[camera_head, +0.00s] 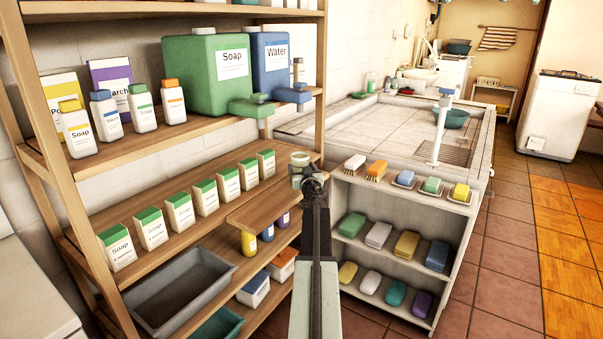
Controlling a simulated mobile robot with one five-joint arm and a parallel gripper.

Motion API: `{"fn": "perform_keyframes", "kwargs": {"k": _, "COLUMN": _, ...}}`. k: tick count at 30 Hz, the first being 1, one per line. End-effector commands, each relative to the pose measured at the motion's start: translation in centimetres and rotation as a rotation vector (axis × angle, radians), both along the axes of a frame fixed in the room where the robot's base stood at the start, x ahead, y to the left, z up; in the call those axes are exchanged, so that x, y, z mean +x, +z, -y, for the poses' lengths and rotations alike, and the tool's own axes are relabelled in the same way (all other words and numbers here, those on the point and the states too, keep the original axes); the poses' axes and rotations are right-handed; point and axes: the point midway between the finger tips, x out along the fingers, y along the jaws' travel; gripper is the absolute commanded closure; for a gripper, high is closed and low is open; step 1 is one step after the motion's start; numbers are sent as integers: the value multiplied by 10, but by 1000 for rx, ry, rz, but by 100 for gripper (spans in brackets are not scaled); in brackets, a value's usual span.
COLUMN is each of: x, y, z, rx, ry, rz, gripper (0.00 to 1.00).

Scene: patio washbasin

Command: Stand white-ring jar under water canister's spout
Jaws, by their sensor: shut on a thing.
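The blue water canister (271,62) stands on the upper shelf, labelled "Water". Its blue spout (292,94) sticks out over the shelf's front edge. My gripper (313,182) is seen from behind, lower than the spout and slightly right of it. The jar looks upright. Its lower part is partly hidden by my gripper, so I cannot tell whether it touches the board beneath.
A green soap canister (205,75) stands left of the water canister. A wooden board (245,219) juts out below the spouts. Soap boxes (179,211) line the middle shelf. A low white rack (400,196) with brushes and soaps stands close on the right. Tiled floor (510,240) is free farther right.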

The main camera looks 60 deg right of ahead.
Motion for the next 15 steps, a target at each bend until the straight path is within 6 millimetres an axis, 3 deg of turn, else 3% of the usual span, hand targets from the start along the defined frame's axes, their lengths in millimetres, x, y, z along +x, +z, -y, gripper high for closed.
{"fn": "perform_keyframes", "kwargs": {"k": 5, "x": 0, "y": -4, "z": 0, "rx": 0, "ry": 0, "rz": 0, "gripper": 77}}
{"fn": "perform_keyframes", "kwargs": {"k": 6, "x": 0, "y": -3, "z": 0, "rx": 0, "ry": 0, "rz": 0, "gripper": 20}}
{"fn": "perform_keyframes", "kwargs": {"k": 7, "x": 0, "y": -2, "z": 0, "rx": 0, "ry": 0, "rz": 0, "gripper": 11}}
{"fn": "perform_keyframes", "kwargs": {"k": 15, "x": -1, "y": -2, "z": 0, "rx": 0, "ry": -1, "rz": 0, "gripper": 9}}
